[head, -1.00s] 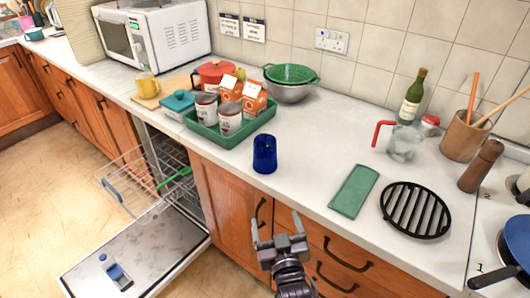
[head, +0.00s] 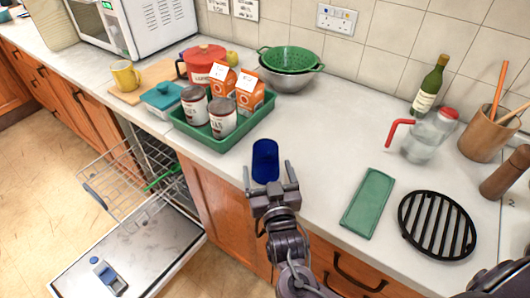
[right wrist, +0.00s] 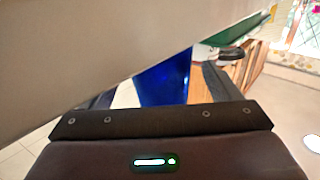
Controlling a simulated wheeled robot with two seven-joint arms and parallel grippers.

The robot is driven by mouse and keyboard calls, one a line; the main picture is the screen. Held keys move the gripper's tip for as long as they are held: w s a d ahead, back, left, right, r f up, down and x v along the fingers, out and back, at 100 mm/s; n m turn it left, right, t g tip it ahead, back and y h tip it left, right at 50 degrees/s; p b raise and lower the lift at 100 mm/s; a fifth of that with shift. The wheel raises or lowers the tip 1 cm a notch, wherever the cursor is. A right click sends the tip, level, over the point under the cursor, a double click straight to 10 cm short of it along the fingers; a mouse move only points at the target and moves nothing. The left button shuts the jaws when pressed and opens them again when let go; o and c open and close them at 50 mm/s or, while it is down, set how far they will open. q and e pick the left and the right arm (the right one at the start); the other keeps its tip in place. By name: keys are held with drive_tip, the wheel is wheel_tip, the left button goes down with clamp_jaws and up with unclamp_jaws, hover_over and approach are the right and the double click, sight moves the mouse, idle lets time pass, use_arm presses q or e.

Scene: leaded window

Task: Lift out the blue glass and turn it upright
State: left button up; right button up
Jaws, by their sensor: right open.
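The blue glass (head: 265,155) stands on the counter near its front edge, right of the green tray. It is dark blue, and I cannot tell whether its mouth is up or down. In the right wrist view the blue glass (right wrist: 163,80) shows between the fingers, partly hidden by a pale slanting surface and by the gripper body. My left gripper is not in view.
A green tray (head: 203,141) with jars and cartons stands left of the glass. A green cloth (head: 368,203) and black trivet (head: 437,224) lie to the right. The dishwasher door (head: 130,255) hangs open at lower left. The counter behind the glass is clear.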

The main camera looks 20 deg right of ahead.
drive_tip(key=w, duration=0.2)
drive_tip(key=w+p, duration=0.1)
drive_tip(key=w, duration=0.1)
drive_tip(key=shift+d+r, duration=0.25)
drive_tip(key=shift+w+f, duration=0.1)
drive_tip(key=shift+w, duration=0.35)
drive_tip(key=c, duration=1.3)
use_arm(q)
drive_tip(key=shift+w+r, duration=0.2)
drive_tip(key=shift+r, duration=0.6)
use_arm(e)
drive_tip(key=shift+r, duration=0.2)
